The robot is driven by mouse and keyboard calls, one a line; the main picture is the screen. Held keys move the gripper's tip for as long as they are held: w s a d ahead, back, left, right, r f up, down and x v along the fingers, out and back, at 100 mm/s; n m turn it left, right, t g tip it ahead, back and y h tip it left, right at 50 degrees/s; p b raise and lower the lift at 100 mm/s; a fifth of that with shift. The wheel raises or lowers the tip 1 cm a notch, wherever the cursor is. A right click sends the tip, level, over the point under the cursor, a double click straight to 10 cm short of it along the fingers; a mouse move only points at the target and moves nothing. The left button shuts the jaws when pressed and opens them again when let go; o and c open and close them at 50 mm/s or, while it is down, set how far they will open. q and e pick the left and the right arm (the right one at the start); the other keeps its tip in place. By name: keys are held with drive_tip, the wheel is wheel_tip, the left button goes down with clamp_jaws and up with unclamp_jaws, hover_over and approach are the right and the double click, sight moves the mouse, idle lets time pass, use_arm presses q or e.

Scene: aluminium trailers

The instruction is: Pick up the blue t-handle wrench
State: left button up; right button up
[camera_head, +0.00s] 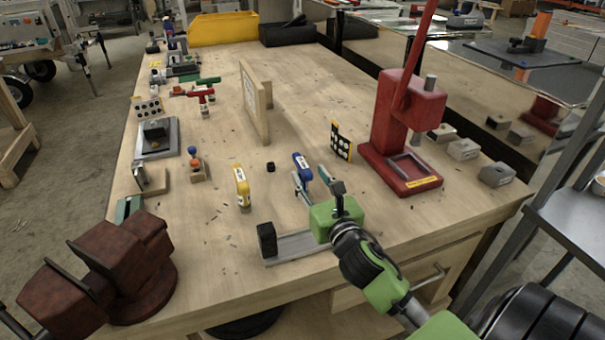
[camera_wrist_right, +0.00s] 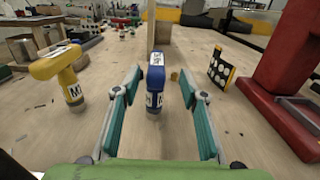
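The blue t-handle wrench (camera_head: 303,165) stands upright on the wooden workbench, with a white label on its front. In the right wrist view the blue wrench (camera_wrist_right: 155,82) is near the middle, between the two teal-padded fingers. My right gripper (camera_head: 312,180) is open, and its fingers (camera_wrist_right: 164,80) point forward at the wrench with a gap visible on both sides. The fingers do not look closed on it. The exact distance to the fingertips is hard to tell. My left gripper is not in view.
A yellow t-handle wrench (camera_head: 242,187) stands left of the blue one. A red press (camera_head: 400,130) and a dotted board (camera_head: 341,142) stand to the right. An upright wooden panel (camera_head: 255,100) stands behind. A metal rail (camera_head: 292,246) lies near the front edge, and a reddish-brown vise (camera_head: 125,265) at front left.

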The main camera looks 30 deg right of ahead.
sight(302, 168)
drive_tip(key=x, duration=0.4)
drive_tip(key=shift+w+a+f+p, duration=0.2)
drive_tip(key=shift+w+p, duration=0.1)
drive_tip(key=shift+w, duration=0.1)
clamp_jaws()
drive_tip(key=shift+r, duration=0.2)
